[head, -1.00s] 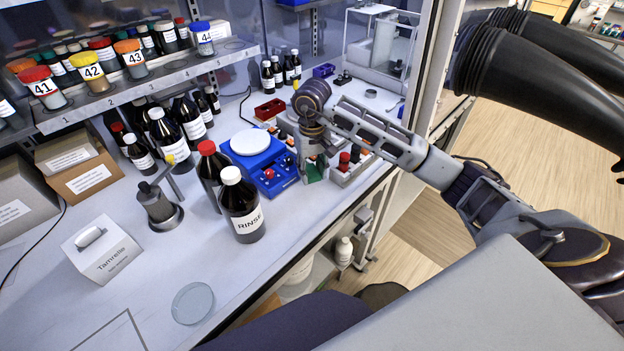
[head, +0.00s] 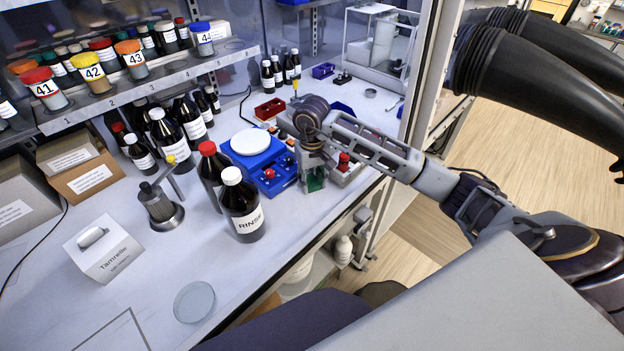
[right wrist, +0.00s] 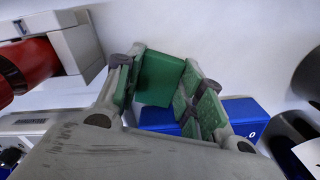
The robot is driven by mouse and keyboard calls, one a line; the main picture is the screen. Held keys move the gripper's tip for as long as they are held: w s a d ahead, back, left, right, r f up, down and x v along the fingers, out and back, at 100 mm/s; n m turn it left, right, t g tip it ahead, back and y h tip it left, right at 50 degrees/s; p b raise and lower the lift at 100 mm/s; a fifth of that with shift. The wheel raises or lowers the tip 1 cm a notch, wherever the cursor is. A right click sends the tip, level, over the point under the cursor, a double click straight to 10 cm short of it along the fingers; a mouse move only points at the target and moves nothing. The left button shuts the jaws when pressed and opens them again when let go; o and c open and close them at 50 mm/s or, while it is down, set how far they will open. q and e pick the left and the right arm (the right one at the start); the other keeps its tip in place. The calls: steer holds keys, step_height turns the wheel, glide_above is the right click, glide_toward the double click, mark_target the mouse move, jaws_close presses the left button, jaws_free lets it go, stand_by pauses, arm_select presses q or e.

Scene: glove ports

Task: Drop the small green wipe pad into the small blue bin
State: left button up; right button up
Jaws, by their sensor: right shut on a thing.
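The small green wipe pad (head: 316,180) is held in my right gripper (head: 313,170), over the bench's front part, right of the blue weighing unit. In the right wrist view the green pad (right wrist: 160,77) sits between the two fingers of the gripper (right wrist: 168,95), whose inner faces are also green. Two blue containers show at the back of the bench in the head view: a small dark blue bin (head: 323,71) and a blue shape (head: 342,107) partly hidden behind my right wrist. I cannot tell which is the bin meant. My left gripper is not in view.
A blue unit with a white round plate (head: 250,142) stands left of the gripper, and the RINSE bottle (head: 242,205) stands in front of it. A red bin (head: 268,108) lies behind.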

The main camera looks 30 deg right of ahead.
mark_target(312, 182)
steer(key=shift+f, duration=0.15)
steer(key=o, duration=1)
steer(key=shift+r, duration=0.3)
steer(key=shift+r+b, duration=0.7)
steer(key=shift+r, duration=5.15)
